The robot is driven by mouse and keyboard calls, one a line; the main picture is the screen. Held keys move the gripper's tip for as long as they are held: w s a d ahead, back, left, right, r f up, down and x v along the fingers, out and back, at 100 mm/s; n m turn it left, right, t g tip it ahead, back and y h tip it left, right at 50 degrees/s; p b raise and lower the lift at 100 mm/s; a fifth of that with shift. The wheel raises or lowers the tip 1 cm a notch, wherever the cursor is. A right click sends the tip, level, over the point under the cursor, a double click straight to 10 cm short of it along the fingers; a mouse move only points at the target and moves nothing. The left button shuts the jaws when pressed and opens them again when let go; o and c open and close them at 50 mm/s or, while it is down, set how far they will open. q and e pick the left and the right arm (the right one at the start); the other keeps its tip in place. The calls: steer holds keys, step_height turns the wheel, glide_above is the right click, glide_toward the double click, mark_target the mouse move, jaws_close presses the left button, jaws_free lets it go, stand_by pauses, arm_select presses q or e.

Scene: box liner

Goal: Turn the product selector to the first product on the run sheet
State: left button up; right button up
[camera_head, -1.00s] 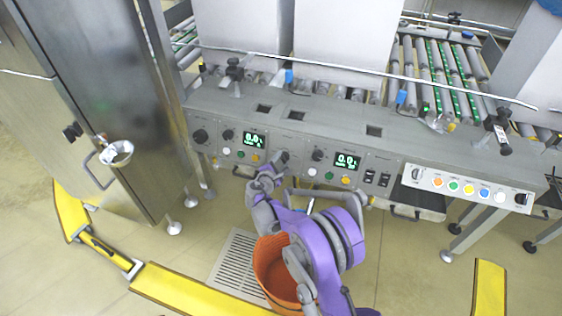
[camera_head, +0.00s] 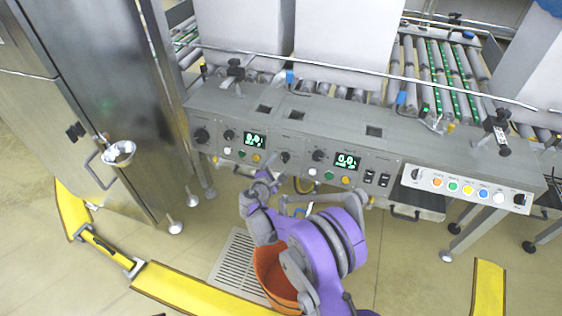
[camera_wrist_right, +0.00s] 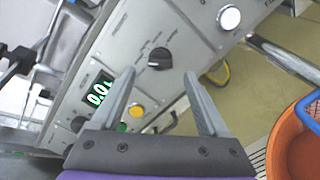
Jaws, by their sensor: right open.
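A black rotary knob (camera_head: 285,157) sits on the grey control panel (camera_head: 225,105), right of the left green display; it also shows in the right wrist view (camera_wrist_right: 160,58). Its small labels are too blurred to read, so I cannot tell its setting or confirm that it is the product selector. My right gripper (camera_head: 268,176) is open and empty in front of the panel, below and left of this knob. In the right wrist view its fingertips (camera_wrist_right: 160,83) point toward the knob, apart from it. I cannot make out a run sheet. My left gripper is not in view.
Other knobs (camera_head: 201,136), a second display (camera_head: 347,161) and coloured buttons share the panel. A button box (camera_head: 467,187) is at right. A steel cabinet (camera_head: 105,90) stands left. An orange bin (camera_head: 272,275) is beside my arm. Yellow barriers (camera_head: 195,290) edge the floor.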

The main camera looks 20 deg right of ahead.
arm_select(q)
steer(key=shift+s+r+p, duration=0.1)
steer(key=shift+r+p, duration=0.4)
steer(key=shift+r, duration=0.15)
arm_select(e)
steer(key=v, duration=0.6)
steer(key=shift+s, duration=0.2)
steer(key=shift+r, duration=0.15)
